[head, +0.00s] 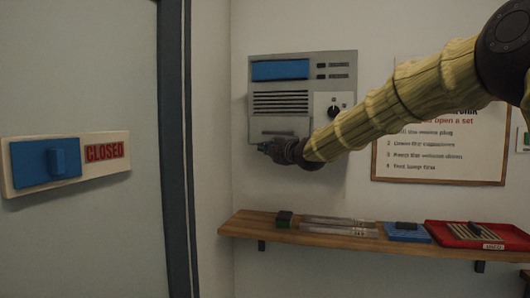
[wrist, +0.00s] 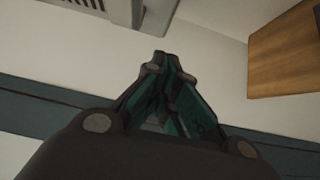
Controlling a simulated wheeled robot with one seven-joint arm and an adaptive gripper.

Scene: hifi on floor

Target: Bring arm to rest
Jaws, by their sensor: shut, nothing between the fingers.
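My gripper (head: 265,147) is at the end of my straw-coloured sleeved arm, which reaches in from the right in the head view. It is just in front of the lower edge of a grey wall unit (head: 262,98) with a blue panel, vents and a black knob. In the wrist view my gripper (wrist: 165,62) shows its fingers closed together with nothing between them. The unit's edge also shows at the top of the wrist view (wrist: 120,10). I cannot tell whether the fingertips touch the unit.
A wooden shelf (head: 262,231) below holds a small dark block (head: 284,219), flat grey strips (head: 340,222), a blue item (head: 407,236) and a red tray (head: 445,239). A door with a "CLOSED" sign (head: 105,152) is at left. A framed notice (head: 440,172) hangs behind my arm.

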